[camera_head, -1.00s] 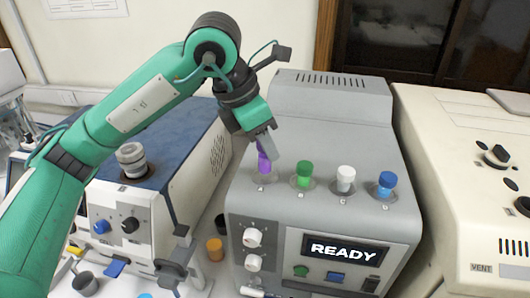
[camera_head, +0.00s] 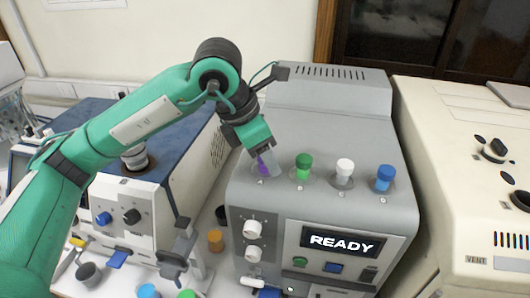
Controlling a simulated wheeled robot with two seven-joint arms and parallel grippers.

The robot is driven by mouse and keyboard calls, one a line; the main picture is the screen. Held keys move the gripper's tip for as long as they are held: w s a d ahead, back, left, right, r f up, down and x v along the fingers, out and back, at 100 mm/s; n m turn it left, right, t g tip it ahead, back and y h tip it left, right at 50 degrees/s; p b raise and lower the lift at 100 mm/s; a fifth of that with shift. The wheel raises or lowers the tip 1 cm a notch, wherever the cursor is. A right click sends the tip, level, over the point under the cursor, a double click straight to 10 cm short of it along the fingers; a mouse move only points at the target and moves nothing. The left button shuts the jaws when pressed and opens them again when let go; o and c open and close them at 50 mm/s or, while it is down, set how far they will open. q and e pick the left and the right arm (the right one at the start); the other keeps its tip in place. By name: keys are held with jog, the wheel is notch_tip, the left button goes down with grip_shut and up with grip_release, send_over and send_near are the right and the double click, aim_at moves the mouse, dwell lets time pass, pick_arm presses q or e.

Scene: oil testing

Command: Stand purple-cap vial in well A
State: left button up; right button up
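The purple-cap vial (camera_head: 262,168) is at the leftmost well on top of the grey analyser (camera_head: 330,110), left of the green-cap vial. My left gripper (camera_head: 268,162) reaches down over it from above, its pale finger covering the right side of the purple part. It appears shut on the vial, which is low at the well. The far finger, the vial's lower end and most of the well are hidden, so I cannot tell how deep the vial sits or how upright it is. My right gripper is not in view.
Green-cap (camera_head: 303,166), white-cap (camera_head: 344,172) and blue-cap (camera_head: 385,178) vials stand in the other wells. The analyser's display (camera_head: 341,243) reads READY. A blue-topped instrument (camera_head: 125,205) is left, a cream machine (camera_head: 470,170) right. Small cups lie on the bench at front left.

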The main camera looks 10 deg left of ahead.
pick_arm(q)
jog(key=shift+r+p, duration=0.3)
jog(key=shift+p, duration=0.05)
jog(key=b+v, duration=0.4)
jog(key=v, duration=0.7)
jog(key=shift+r, duration=0.35)
jog(key=shift+a, duration=0.1)
